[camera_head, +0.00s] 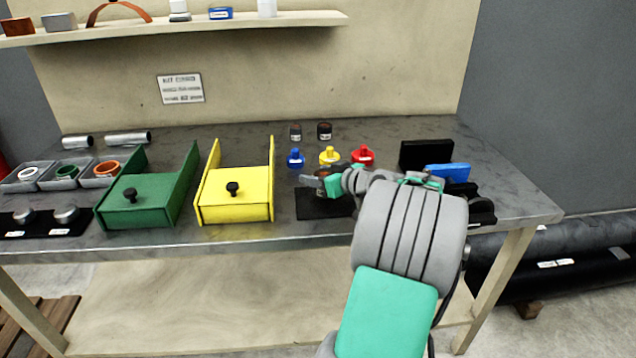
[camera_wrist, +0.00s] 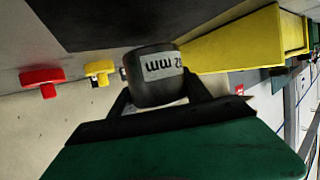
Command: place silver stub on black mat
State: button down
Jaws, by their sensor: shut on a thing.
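My gripper (camera_wrist: 158,98) is shut on a short cylindrical stub (camera_wrist: 152,78) with a white label ending in "mm"; it looks dark grey in the shade. The black mat (camera_wrist: 125,22) shows beyond the stub in the wrist view, with a gap that I cannot judge. In the head view the black mat (camera_head: 318,207) lies on the bench right of the yellow box. My gripper (camera_head: 322,180) is over its far part, and my arm covers its right side. The held stub is mostly hidden there.
The yellow box (camera_head: 235,195) and green box (camera_head: 140,203) stand left of the mat. Blue (camera_head: 295,158), yellow (camera_head: 329,156) and red (camera_head: 363,155) knobbed pieces stand behind it. Two dark labelled cylinders (camera_head: 310,132) are farther back. A black block (camera_head: 426,153) stands at right.

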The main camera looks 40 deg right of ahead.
jog(key=shift+f, duration=0.95)
jog(key=shift+f, duration=0.15)
jog(key=c, duration=0.9)
grip_release()
jog(key=shift+f, duration=0.2)
jog(key=shift+c, duration=0.2)
jog(key=o, duration=0.5)
jog(key=shift+r, duration=0.1)
jog(key=shift+c, duration=0.2)
jog(key=shift+s+r, duration=0.1)
jog(key=shift+r, duration=0.15)
jog(key=v, duration=1.1)
jog(key=shift+f+b, duration=0.15)
jog(key=shift+b, duration=0.15)
jog(key=shift+s+r, duration=0.2)
jog(key=shift+s, duration=0.25)
